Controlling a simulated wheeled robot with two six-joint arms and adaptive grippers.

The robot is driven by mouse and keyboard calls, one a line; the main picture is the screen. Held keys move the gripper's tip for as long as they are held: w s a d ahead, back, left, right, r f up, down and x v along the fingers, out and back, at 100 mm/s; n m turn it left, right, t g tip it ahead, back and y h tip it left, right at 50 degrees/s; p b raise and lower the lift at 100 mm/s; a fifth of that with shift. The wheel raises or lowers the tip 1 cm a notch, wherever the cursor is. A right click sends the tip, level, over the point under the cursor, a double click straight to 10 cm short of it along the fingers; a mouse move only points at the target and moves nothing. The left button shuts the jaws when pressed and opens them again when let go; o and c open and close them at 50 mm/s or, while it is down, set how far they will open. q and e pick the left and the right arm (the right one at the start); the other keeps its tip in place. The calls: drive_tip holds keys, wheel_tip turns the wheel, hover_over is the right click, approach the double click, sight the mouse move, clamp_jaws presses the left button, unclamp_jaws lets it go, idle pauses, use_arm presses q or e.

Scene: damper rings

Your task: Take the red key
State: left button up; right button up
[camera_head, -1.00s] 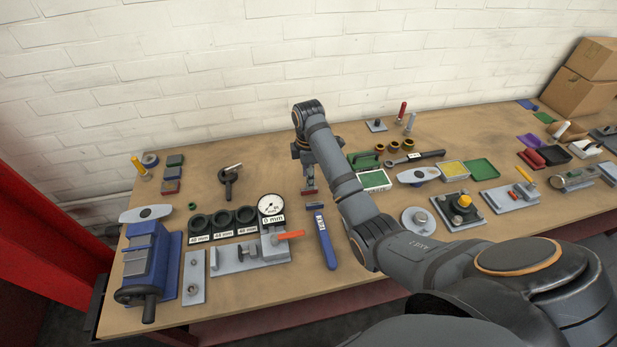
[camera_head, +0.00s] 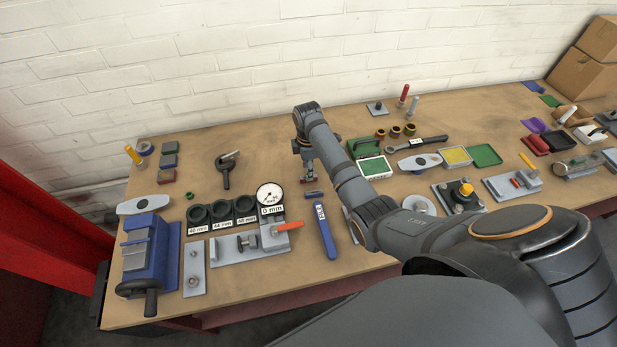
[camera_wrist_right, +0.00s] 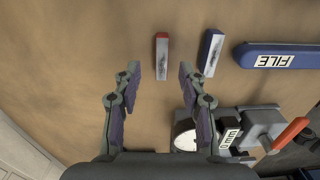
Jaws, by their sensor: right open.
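The red key (camera_wrist_right: 162,55) is a small bar with a red end and a pale metal face. It lies on the wooden bench, beside a similar blue key (camera_wrist_right: 211,52). My right gripper (camera_wrist_right: 159,75) is open, with its fingers on either side of the red key's line and the key near and beyond the fingertips. In the head view the right gripper (camera_head: 307,172) hangs low over the bench and partly hides the red key. Whether a finger touches the key cannot be told. My left gripper is not in view.
A blue file (camera_head: 325,232) lies just in front of the keys. A dial gauge (camera_head: 269,197) and a grey fixture with an orange handle (camera_head: 289,226) stand to the left. The bench behind the gripper is largely clear.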

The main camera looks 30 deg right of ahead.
drive_tip(key=f, duration=0.2)
drive_tip(key=shift+s+f, duration=0.25)
drive_tip(key=shift+f, duration=0.05)
drive_tip(key=shift+w+f, duration=0.1)
drive_tip(key=shift+f, duration=0.3)
clamp_jaws()
drive_tip(key=shift+r, duration=0.1)
